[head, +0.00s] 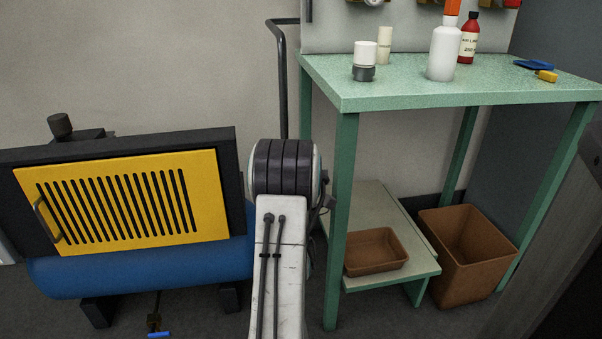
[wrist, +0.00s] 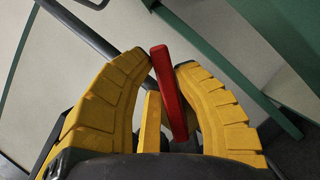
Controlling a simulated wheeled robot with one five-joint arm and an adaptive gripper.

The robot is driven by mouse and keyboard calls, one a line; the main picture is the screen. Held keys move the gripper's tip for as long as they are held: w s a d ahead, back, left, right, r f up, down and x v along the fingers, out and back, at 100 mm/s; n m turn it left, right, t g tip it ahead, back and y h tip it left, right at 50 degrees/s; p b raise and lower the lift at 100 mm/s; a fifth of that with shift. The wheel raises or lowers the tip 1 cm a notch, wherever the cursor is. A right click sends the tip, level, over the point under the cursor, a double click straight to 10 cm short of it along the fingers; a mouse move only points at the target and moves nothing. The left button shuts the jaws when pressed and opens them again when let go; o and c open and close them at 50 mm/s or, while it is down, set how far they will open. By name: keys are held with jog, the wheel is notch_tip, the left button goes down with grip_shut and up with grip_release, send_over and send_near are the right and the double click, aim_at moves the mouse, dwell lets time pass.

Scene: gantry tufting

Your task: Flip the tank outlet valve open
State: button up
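In the wrist view a red lever (wrist: 169,92) stands slightly tilted between the two yellow fingers of my gripper (wrist: 163,62). The fingertips close in on both sides of its upper part, and its lower end reaches down near my palm. The valve body under the lever is hidden. In the head view the blue tank (head: 140,272) lies at the left, under a black housing with a yellow slotted panel (head: 125,205). My white arm covers the tank's right end, so my gripper and the red lever are hidden there. A small blue-handled fitting (head: 158,334) hangs below the tank.
A green table (head: 450,92) with bottles on top stands close to the right of my arm. Its lower shelf (head: 405,265) holds a brown tray (head: 375,251), and a brown bin (head: 468,255) stands beside it. A dark bent pipe (head: 282,80) rises behind my arm.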

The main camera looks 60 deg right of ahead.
jog(key=o, duration=0.5)
jog(key=shift+f, duration=0.1)
jog(key=shift+r, duration=5.05)
jog(key=shift+o, duration=0.2)
